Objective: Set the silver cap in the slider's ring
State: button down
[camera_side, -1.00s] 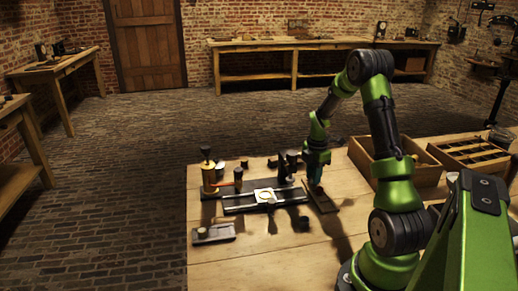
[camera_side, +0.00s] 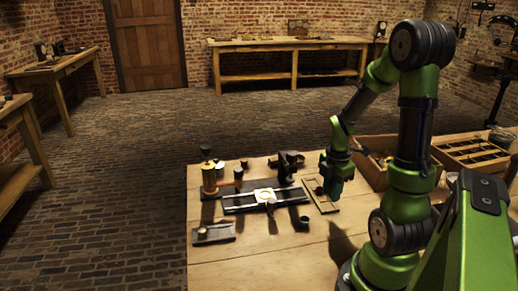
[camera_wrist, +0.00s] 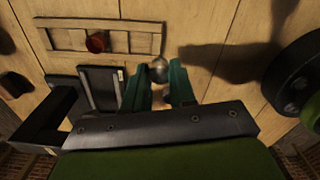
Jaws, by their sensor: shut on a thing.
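The silver cap (camera_wrist: 159,69) shows as a small round shiny piece between the fingertips of my gripper (camera_wrist: 158,82) in the wrist view. The gripper is shut on it. In the side view my gripper (camera_side: 334,191) is beside the right edge of a narrow wooden tray, low over the bench, and the cap cannot be made out there. The slider's ring (camera_side: 264,196) is a yellowish ring on a pale plate across the dark rails (camera_side: 238,206), well to the left of my gripper. The ring does not show clearly in the wrist view.
The narrow wooden tray (camera_wrist: 62,45) holds a dark red round piece (camera_wrist: 97,41). A brass jar (camera_side: 209,180), a dark upright post (camera_side: 282,168) and a short dark cup (camera_side: 303,223) stand around the rails. Wooden boxes are at the right.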

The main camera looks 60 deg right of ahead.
jog(key=shift+s+a+r, duration=0.2)
jog(key=shift+a+r, duration=0.05)
jog(key=shift+r, duration=0.1)
notch_tip(320, 180, up, 14)
jog(key=r, duration=0.1)
jog(key=w+a+n, duration=0.2)
jog(key=w, duration=0.8)
jog(key=w+a+n, duration=0.3)
jog(key=w, duration=0.7)
jog(key=shift+s+d+f, duration=0.1)
jog(key=shift+f, duration=4.3)
jog(key=shift+s+d+f, duration=0.1)
jog(key=shift+f, duration=4.25)
jog(key=shift+r, duration=0.3)
jog(key=shift+r, duration=0.4)
